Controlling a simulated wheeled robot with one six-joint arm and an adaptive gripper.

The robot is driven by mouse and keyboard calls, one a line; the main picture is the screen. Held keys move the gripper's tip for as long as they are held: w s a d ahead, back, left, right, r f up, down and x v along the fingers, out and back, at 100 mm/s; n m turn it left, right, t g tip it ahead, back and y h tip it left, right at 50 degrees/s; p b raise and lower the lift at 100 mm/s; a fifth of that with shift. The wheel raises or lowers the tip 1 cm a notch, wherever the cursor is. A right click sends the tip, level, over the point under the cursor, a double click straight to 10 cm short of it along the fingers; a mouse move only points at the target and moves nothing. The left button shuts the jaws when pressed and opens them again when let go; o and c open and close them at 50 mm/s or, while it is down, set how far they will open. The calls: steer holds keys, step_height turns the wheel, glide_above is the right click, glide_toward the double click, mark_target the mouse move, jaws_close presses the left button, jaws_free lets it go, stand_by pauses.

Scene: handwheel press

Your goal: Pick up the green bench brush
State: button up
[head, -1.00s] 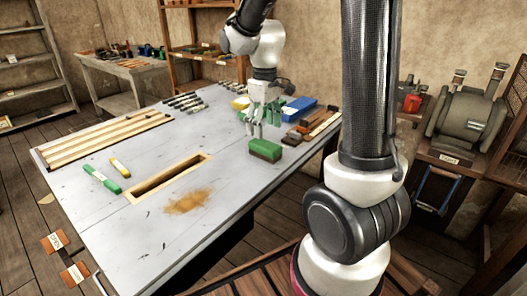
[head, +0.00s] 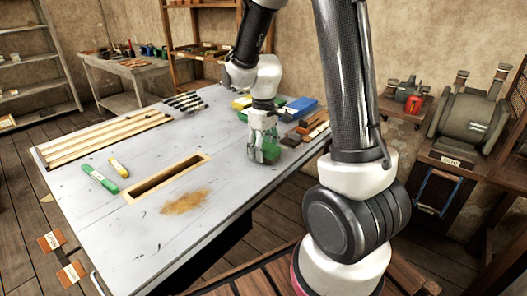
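The green bench brush (head: 271,152) is on the grey table, toward its right side. It is a green block; its brown lower part showed earlier and is now mostly covered. My gripper (head: 263,153) points down at the brush, with its fingers at the brush's height and overlapping it in the head view. The fingers hide much of the brush. I cannot tell whether they touch it or are closed on it.
The grey table (head: 115,235) has a wood-framed slot (head: 165,179) and a brown dust patch (head: 186,201). A green bar (head: 100,178) and a yellow one (head: 119,167) lie at left. Blue (head: 300,107) and brown blocks (head: 310,130) lie close behind the brush. The front is clear.

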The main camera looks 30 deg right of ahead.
mark_target(264, 145)
steer(key=c, duration=0.7)
steer(key=shift+o, duration=0.2)
step_height(264, 145, up, 10)
steer(key=shift+r, duration=0.1)
